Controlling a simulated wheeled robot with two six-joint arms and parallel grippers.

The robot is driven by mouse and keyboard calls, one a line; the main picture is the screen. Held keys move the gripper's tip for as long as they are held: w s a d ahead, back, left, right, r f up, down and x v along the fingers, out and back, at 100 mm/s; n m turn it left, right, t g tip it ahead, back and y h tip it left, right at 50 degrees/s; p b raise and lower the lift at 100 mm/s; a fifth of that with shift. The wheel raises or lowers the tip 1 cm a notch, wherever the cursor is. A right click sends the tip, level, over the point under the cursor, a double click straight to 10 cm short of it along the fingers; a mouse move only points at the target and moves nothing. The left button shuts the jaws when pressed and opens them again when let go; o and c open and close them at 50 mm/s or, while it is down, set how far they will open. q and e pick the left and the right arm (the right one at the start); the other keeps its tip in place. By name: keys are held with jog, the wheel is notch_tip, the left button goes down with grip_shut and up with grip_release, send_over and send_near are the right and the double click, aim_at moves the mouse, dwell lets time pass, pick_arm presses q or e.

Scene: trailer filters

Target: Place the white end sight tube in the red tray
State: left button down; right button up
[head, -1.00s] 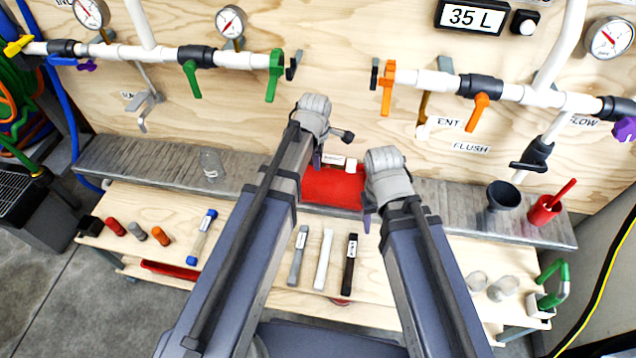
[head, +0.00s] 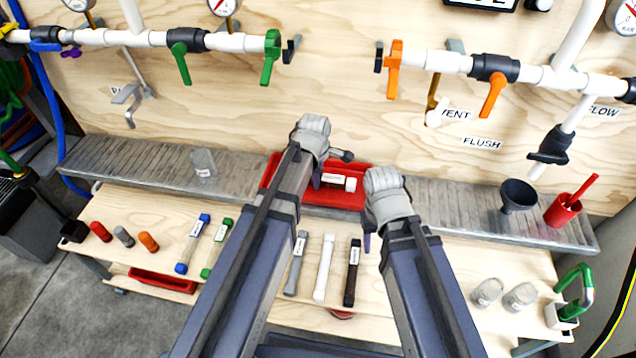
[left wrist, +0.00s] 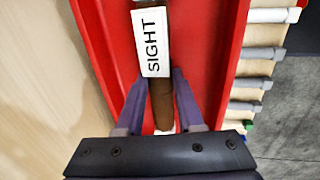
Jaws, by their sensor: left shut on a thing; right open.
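The white end sight tube, with its SIGHT label, shows a white end (head: 350,184) in the head view. It lies across the red tray (head: 335,198), within its outline; I cannot tell whether it touches the floor. My left gripper (head: 317,180) is shut on the tube. In the left wrist view the fingers (left wrist: 163,85) close around its brown middle (left wrist: 161,105), beside the SIGHT label (left wrist: 152,42), with red tray walls on both sides. My right gripper (head: 367,241) is open and empty, just right of and in front of the tray.
The tray stands on a grey ledge (head: 450,205) below the pipe panel. Several other tubes lie on the bench in front, including a white one (head: 324,268) and a black one (head: 352,272). A dark funnel (head: 518,195) and red cup (head: 563,209) stand at right.

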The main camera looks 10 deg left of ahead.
pick_arm(q)
jog(key=shift+f, duration=0.15)
jog(key=c, duration=0.8)
grip_release()
notch_tip(320, 180, up, 12)
jog(key=s+p, duration=0.2)
jog(key=p, duration=1)
jog(key=s+d+m, duration=0.2)
jog(key=s+m, duration=0.3)
jog(key=m, duration=0.2)
jog(key=s+d+m+g, duration=0.1)
jog(key=s+d+m, duration=0.1)
jog(key=s+m, duration=0.3)
jog(key=s+d+m+g+y, duration=0.1)
jog(key=s+d+m, duration=0.1)
jog(key=s+m, duration=0.4)
jog(key=shift+d+f+m, duration=0.1)
jog(key=shift+m, duration=1.8)
